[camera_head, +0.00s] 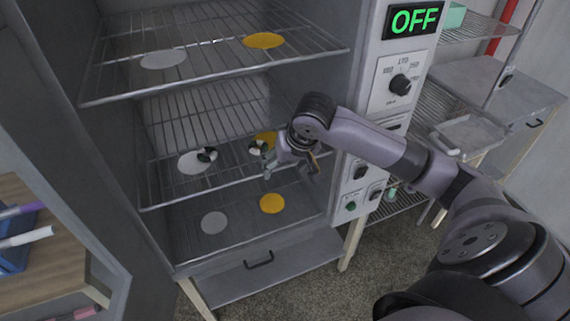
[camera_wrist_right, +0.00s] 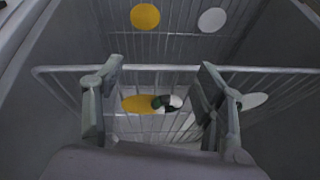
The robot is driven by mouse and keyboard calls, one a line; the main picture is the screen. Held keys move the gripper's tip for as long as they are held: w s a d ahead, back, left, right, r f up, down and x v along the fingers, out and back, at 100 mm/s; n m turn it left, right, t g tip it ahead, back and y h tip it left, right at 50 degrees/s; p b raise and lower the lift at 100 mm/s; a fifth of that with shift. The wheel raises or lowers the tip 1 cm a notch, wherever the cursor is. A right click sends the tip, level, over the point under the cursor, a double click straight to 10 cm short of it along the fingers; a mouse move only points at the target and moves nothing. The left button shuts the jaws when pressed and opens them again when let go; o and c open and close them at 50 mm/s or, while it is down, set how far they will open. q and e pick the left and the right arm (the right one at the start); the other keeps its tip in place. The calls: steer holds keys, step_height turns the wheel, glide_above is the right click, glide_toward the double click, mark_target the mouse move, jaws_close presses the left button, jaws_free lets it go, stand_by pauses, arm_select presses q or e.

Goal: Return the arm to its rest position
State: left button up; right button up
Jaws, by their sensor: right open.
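My right arm comes in from the right in the head view. My right gripper (camera_head: 291,166) is at the open front of the cabinet, by the middle wire shelf (camera_head: 225,178). It is open and empty. In the right wrist view, its two fingers (camera_wrist_right: 158,100) stand wide apart with nothing between them touching either one. Beyond them a small dark and white round object (camera_wrist_right: 162,102) sits on a yellow disc (camera_wrist_right: 136,104); it also shows in the head view (camera_head: 258,147). My left gripper is not in view.
A second dark and white object (camera_head: 207,155) sits on a white disc (camera_head: 190,164). The upper shelf (camera_head: 210,55) and the control panel (camera_head: 398,75), reading OFF, are close to the arm. A wooden table (camera_head: 30,270) is at left, a side bench (camera_head: 500,95) at right.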

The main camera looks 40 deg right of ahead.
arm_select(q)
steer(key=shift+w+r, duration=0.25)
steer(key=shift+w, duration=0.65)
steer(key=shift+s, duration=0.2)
